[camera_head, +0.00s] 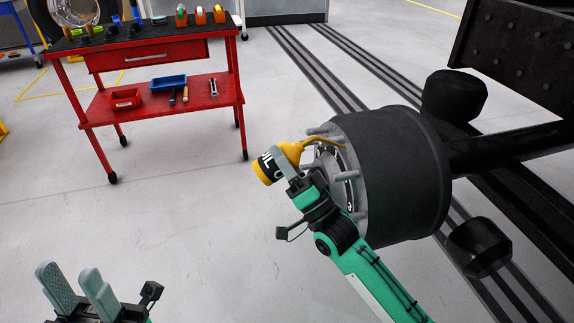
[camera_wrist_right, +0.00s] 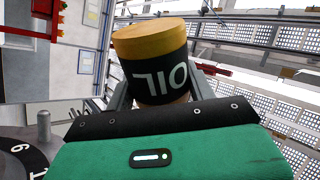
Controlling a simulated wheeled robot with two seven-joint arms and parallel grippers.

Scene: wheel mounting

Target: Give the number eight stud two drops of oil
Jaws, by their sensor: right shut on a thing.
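The yellow oil can (camera_head: 264,168) with a black "OIL" band is in my right gripper (camera_head: 286,168), which is shut on it. The can is tilted on its side, and its thin bent spout (camera_head: 322,139) reaches right, over the hub face near the upper studs. The wheel hub (camera_head: 400,170) is a dark drum with grey studs (camera_head: 318,130) around its face; my right gripper hides part of it. The right wrist view shows the can (camera_wrist_right: 152,62) and one stud (camera_wrist_right: 44,126) beside a numbered ring (camera_wrist_right: 22,148). I cannot make out the number eight. My left gripper (camera_head: 70,278) is open and empty, low at left.
A red tool cart (camera_head: 160,97) stands at the back left, with bottles (camera_head: 200,16) on top and a blue tray (camera_head: 168,82) on its lower shelf. A dark axle (camera_head: 505,145) runs right from the hub. The floor between cart and hub is clear.

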